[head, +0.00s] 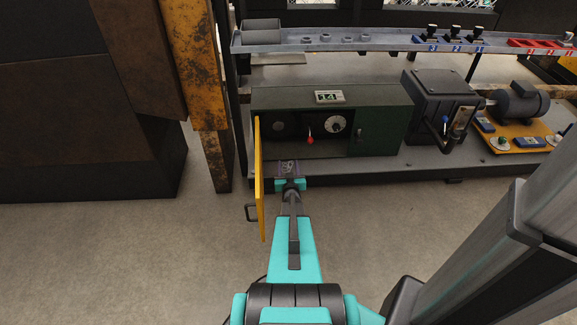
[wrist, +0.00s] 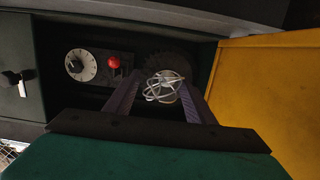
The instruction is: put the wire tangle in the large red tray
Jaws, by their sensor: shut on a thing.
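The wire tangle (wrist: 163,87) is a small loose bundle of thin white wire. In the wrist view it sits between the two fingers of my gripper (wrist: 160,80), which is shut on it. In the head view my gripper (head: 289,168) is at the lower front of the dark green machine cabinet (head: 377,110), just right of its open yellow door (head: 259,180); the tangle is hard to make out there. I cannot make out a large red tray in either view.
The yellow door (wrist: 265,85) stands close beside my gripper. The cabinet front has a red knob (head: 310,140) and a dial (head: 336,124). A black machine (head: 440,95) and motor (head: 522,103) stand right. A rail (head: 380,42) runs above.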

